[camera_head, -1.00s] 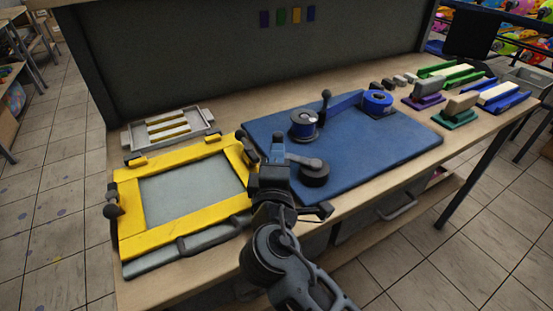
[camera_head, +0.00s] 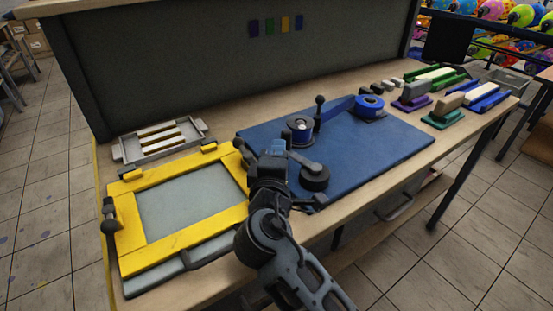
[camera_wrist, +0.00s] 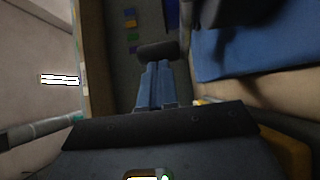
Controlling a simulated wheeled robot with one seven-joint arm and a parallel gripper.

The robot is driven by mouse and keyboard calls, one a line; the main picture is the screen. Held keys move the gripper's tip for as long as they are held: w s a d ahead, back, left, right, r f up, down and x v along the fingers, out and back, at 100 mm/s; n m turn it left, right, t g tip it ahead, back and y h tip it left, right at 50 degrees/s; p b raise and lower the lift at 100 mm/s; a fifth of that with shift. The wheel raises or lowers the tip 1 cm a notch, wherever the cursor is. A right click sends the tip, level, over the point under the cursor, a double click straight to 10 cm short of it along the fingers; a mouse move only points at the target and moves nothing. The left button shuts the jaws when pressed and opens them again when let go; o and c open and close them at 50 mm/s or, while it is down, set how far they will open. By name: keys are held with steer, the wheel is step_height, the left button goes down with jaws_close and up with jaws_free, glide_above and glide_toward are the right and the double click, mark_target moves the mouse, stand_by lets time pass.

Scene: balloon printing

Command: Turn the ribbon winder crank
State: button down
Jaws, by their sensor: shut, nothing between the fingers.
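The ribbon winder sits on a blue mat (camera_head: 385,150). It has a blue spool (camera_head: 299,130) and a second blue ribbon roll (camera_head: 369,106) at the back right. My gripper (camera_head: 277,147) is shut and empty at the mat's left part, beside the crank arm's left end. Its blue fingers (camera_wrist: 155,85) are together in the wrist view, with a dark rounded bar (camera_wrist: 157,50) at their tips. I cannot tell whether they touch the crank; its handle is hidden or unclear.
A yellow-framed screen (camera_head: 130,235) lies left of the mat. A grey rack (camera_head: 158,142) stands behind it. A dark upright post with a knob (camera_head: 319,103) stands by the spool. Squeegees and trays (camera_head: 445,112) line the right end. The mat's right part is clear.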

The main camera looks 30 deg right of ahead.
mark_target(288, 140)
steer(key=shift+x, duration=0.75)
steer(key=shift+w+d+f+b, duration=0.1)
steer(key=shift+w+d+b, duration=0.2)
steer(key=shift+d, duration=0.3)
steer(key=shift+w+d+b, duration=0.25)
steer(key=shift+d, duration=0.35)
steer(key=shift+w+d+m+g+h+b, duration=0.2)
steer(key=shift+d+m+g+h+b, duration=0.2)
steer(key=shift+m+g+h, duration=0.5)
steer(key=shift+d+b, duration=0.3)
steer(key=shift+d, duration=0.3)
steer(key=shift+d+m+g+h+b, duration=0.35)
steer(key=shift+d+m+g+h, duration=0.15)
steer(key=shift+g+h, duration=0.15)
